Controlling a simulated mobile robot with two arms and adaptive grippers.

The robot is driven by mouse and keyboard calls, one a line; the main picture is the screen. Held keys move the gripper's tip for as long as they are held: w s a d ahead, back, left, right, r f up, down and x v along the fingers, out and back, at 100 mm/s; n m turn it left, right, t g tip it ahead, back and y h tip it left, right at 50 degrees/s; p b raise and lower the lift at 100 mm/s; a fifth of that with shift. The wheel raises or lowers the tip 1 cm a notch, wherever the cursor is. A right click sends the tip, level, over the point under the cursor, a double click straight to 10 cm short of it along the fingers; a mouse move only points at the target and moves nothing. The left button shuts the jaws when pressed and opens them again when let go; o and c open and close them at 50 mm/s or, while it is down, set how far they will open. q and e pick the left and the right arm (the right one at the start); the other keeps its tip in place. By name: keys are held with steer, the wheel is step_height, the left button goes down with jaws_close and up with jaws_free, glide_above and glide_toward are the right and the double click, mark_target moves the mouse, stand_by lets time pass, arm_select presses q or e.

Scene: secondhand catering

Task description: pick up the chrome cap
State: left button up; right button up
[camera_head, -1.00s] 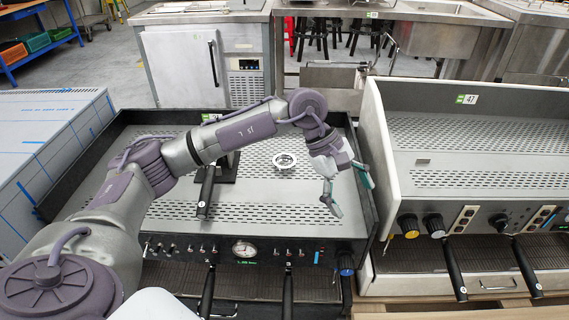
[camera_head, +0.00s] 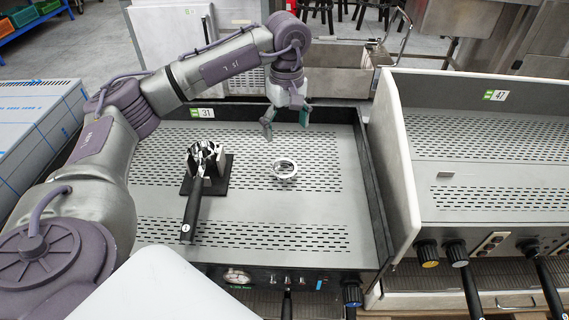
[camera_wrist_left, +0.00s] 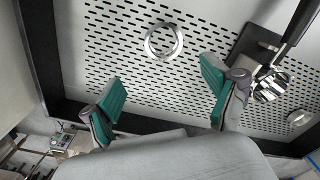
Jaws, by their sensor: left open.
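A round, shiny chrome piece (camera_head: 285,169), ring-like with a paler centre, lies on the perforated grey top (camera_head: 285,212) of the coffee machine. It is the likely chrome cap, and also shows ahead of the fingers in the left wrist view (camera_wrist_left: 163,41). My left gripper (camera_head: 286,124) is open and empty, with teal finger pads, above the machine's back edge and beyond the chrome piece, apart from it. The left wrist view shows both fingers spread (camera_wrist_left: 160,78). My right gripper is not in view.
A chrome portafilter with a black handle (camera_head: 191,212) rests on a black stand (camera_head: 220,182) left of the chrome piece. Raised dark edges (camera_head: 373,195) border the top. Another coffee machine (camera_head: 485,160) stands at the right. The surface around the chrome piece is clear.

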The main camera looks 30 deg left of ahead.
arm_select(q)
glide_above(285, 171)
step_height(285, 171, down, 7)
steer(key=shift+w+f, duration=0.1)
steer(key=shift+w, duration=0.05)
steer(key=f, duration=0.4)
steer(key=shift+s+f+b, duration=0.2)
steer(key=shift+s+b, duration=0.05)
steer(key=shift+b, duration=0.15)
steer(key=shift+f, duration=0.25)
steer(key=c, duration=0.7)
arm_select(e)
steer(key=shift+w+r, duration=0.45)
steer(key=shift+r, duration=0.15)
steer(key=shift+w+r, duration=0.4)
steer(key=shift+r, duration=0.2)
